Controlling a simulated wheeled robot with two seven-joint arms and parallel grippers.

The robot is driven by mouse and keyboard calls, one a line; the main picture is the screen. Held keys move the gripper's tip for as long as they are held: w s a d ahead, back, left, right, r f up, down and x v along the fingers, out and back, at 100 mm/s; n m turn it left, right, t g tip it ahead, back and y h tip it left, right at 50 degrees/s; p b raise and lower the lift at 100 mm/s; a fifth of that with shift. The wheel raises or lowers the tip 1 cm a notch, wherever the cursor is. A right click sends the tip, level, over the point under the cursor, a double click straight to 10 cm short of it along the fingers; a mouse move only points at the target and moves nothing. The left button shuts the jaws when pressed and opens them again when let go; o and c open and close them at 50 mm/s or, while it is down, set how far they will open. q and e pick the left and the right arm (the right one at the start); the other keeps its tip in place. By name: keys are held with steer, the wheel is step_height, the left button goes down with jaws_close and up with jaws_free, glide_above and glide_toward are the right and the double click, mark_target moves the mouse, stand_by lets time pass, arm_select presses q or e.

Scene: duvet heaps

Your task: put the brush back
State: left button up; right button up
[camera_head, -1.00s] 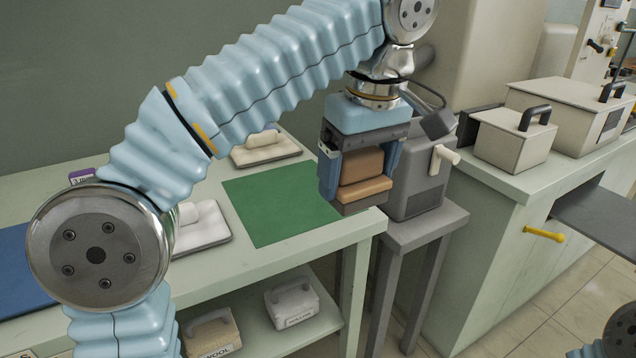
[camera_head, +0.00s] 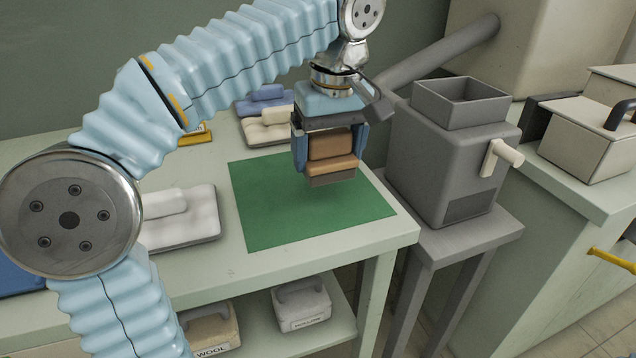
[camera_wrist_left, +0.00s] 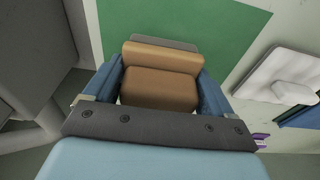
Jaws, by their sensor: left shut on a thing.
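My left gripper (camera_head: 330,163) is shut on a brush with a tan-brown block handle (camera_head: 331,146) and a grey underside. The brush hangs upright, grey side down, above the right part of a green mat (camera_head: 268,212) on the pale table. Whether it touches the mat is hard to tell; it appears a little above it. In the left wrist view the brush (camera_wrist_left: 160,88) sits between the two blue fingers, with the green mat (camera_wrist_left: 225,25) beyond it. My right gripper is out of view.
Folded pads, white (camera_head: 182,222), cream (camera_head: 268,128) and blue (camera_head: 262,100), lie on the table. A grey machine with an open hopper (camera_head: 455,165) stands right of it. Labelled bins, one pale (camera_head: 302,303), one reading WOOL (camera_head: 212,328), sit on the lower shelf.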

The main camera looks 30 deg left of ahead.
arm_select(q)
steer(key=shift+a+f, duration=0.6)
steer(key=shift+f, duration=0.15)
steer(key=f, duration=0.1)
steer(key=f+b, duration=0.1)
steer(key=f, duration=0.1)
steer(key=shift+a+f, duration=0.2)
steer(key=shift+a, duration=0.2)
steer(key=shift+f, duration=0.2)
steer(key=shift+f, duration=0.2)
steer(key=o, duration=0.8)
steer(key=shift+r, duration=0.1)
steer(key=r+p, duration=0.1)
steer(key=r, duration=0.3)
steer(key=d+r+p, duration=0.1)
steer(key=r, duration=0.3)
steer(key=s+r+p, duration=0.1)
steer(key=r, duration=0.3)
steer(key=shift+s+d, duration=0.1)
steer(key=shift+d, duration=0.15)
